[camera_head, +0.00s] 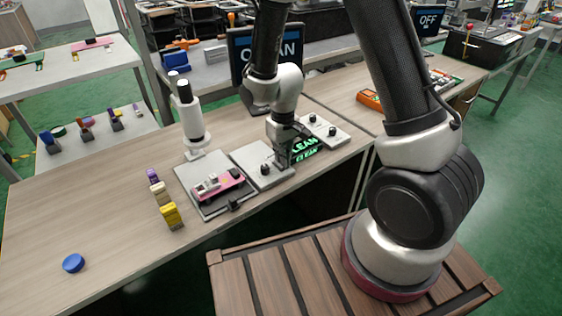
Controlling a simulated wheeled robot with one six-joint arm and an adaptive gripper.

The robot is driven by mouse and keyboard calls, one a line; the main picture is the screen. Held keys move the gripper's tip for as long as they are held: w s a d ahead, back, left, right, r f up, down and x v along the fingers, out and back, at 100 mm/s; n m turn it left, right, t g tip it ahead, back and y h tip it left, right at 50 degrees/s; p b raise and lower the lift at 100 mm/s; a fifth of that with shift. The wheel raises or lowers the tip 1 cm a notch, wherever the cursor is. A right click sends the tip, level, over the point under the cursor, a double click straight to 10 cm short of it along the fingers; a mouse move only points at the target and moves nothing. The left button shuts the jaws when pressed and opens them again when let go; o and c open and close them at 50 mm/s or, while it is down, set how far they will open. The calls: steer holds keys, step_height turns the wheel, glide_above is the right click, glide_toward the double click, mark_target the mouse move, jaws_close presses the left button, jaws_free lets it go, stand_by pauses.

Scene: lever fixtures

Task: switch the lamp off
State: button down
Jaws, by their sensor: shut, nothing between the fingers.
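No thing is plainly marked as the lamp. A white upright post (193,125) with black-capped cylinders stands behind the fixtures; I cannot tell whether it is lit. A grey plate (247,157) in the middle carries a black knob (265,169). Another grey plate (343,136) to its right carries black knobs (332,131). Glowing green "CLEAN" lettering (305,147) shows between these plates. My gripper (284,163) is shut and empty, low over the right side of the middle plate, to the right of its knob. Its fingertips are small and dark; contact is unclear.
A left plate (209,213) holds a pink part (221,189). A screen (240,58) is partly hidden by my arm; another (429,20) reads "OFF".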

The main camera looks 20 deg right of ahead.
steer(key=shift+r, duration=3.45)
steer(key=s+d+r+m+t, duration=0.1)
steer(key=s+d+r+t, duration=0.1)
steer(key=s+d+r, duration=0.5)
steer(key=s+d+r+m+t, duration=0.2)
steer(key=s+d+r, duration=0.5)
steer(key=s+r, duration=0.5)
step_height(320, 180, up, 5)
steer(key=shift+d+f+m, duration=0.1)
steer(key=shift+d+m, duration=0.2)
steer(key=shift+d, duration=0.1)
